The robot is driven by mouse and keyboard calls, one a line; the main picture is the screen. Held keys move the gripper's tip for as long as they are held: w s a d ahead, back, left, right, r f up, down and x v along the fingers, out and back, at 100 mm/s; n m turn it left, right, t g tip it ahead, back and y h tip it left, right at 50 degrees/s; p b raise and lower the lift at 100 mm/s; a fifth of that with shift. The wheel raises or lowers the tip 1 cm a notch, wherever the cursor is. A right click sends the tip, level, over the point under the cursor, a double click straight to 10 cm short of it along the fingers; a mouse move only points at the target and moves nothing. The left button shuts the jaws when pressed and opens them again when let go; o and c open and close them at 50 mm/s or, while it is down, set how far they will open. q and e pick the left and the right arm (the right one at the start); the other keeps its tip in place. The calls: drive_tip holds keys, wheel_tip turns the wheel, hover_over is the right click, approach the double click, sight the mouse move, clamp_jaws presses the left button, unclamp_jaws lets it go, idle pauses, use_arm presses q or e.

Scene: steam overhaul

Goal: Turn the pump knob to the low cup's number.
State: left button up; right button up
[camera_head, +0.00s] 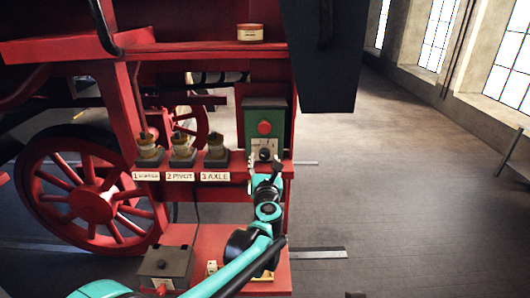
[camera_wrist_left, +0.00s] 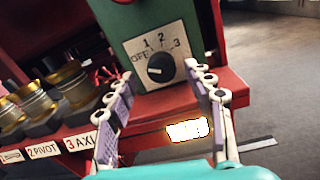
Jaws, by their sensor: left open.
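The black pump knob (camera_wrist_left: 160,69) sits on a pale dial plate marked OFF, 1, 2 and 3, on a green box (camera_head: 251,122). Its white mark points left, toward OFF. The knob also shows in the head view (camera_head: 264,154). My left gripper (camera_head: 264,167) is open, its fingers apart on either side of the knob in the wrist view, with nothing between them; contact is not visible. Three brass cups, cup 1 (camera_head: 149,146), cup 2 (camera_head: 182,146) and cup 3 (camera_head: 216,146), stand on the red ledge. I cannot tell their levels. My right gripper is not in view.
A red button (camera_head: 264,128) sits above the knob. Labels 1, 2 PIVOT and 3 AXLE (camera_head: 215,177) line the ledge front. A dark box (camera_head: 165,265) stands low on the left, and a tin (camera_head: 250,33) sits on the upper shelf. The floor (camera_head: 410,190) to the right is clear.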

sight(264, 157)
use_arm(q)
drive_tip(key=w, duration=0.3)
drive_tip(key=shift+w+d+f, duration=0.1)
drive_tip(key=shift+w+d, duration=0.05)
drive_tip(key=shift+w, duration=0.25)
drive_tip(key=shift+s, duration=0.1)
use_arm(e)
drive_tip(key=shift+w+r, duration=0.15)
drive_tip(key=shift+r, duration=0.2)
use_arm(q)
drive_tip(key=c, duration=1.1)
drive_tip(key=shift+c, duration=0.2)
